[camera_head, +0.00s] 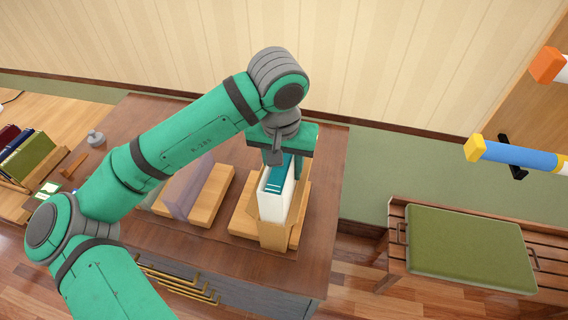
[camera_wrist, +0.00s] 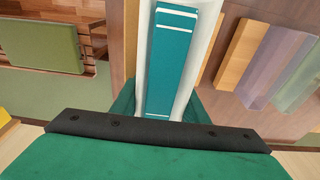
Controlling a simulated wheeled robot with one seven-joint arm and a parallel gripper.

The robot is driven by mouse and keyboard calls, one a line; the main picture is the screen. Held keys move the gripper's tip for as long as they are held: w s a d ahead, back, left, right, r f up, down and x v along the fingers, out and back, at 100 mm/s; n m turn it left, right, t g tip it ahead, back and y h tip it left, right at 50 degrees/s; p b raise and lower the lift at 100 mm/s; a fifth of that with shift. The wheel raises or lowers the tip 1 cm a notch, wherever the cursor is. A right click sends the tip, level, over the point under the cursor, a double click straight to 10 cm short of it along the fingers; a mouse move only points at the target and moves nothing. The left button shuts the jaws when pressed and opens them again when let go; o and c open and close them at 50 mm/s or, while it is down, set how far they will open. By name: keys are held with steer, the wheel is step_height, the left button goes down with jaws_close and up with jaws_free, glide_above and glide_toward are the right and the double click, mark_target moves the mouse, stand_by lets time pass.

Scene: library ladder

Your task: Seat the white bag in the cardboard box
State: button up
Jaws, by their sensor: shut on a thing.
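An upright white piece with a teal panel (camera_head: 275,186), which looks more like a book than a bag, stands in the tan, box-like holder (camera_head: 274,236) on the brown desk. My gripper (camera_head: 282,158) is above it, shut on its upper end. In the wrist view, the white piece (camera_wrist: 207,32) and its teal face run up from between the teal fingers of my gripper (camera_wrist: 160,104). The fingertips are mostly hidden. The holder's front wall covers the lower part of the piece, so I cannot tell whether it touches the bottom.
Wooden blocks and a translucent purple block (camera_head: 187,188) stand left of the holder. A bench with a green cushion (camera_head: 470,247) is at the right. Books (camera_head: 25,155) stand at the far left. The desk's right strip is clear.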

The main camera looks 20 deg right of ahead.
steer(key=shift+f, duration=0.5)
steer(key=o, duration=1.2)
steer(key=shift+c, duration=0.2)
steer(key=shift+r, duration=0.1)
steer(key=shift+o, duration=0.3)
steer(key=r, duration=0.3)
steer(key=s+r, duration=0.1)
steer(key=r, duration=0.3)
steer(key=a+r, duration=0.1)
steer(key=r, duration=0.2)
steer(key=shift+s+r, duration=0.15)
steer(key=shift+r, duration=0.15)
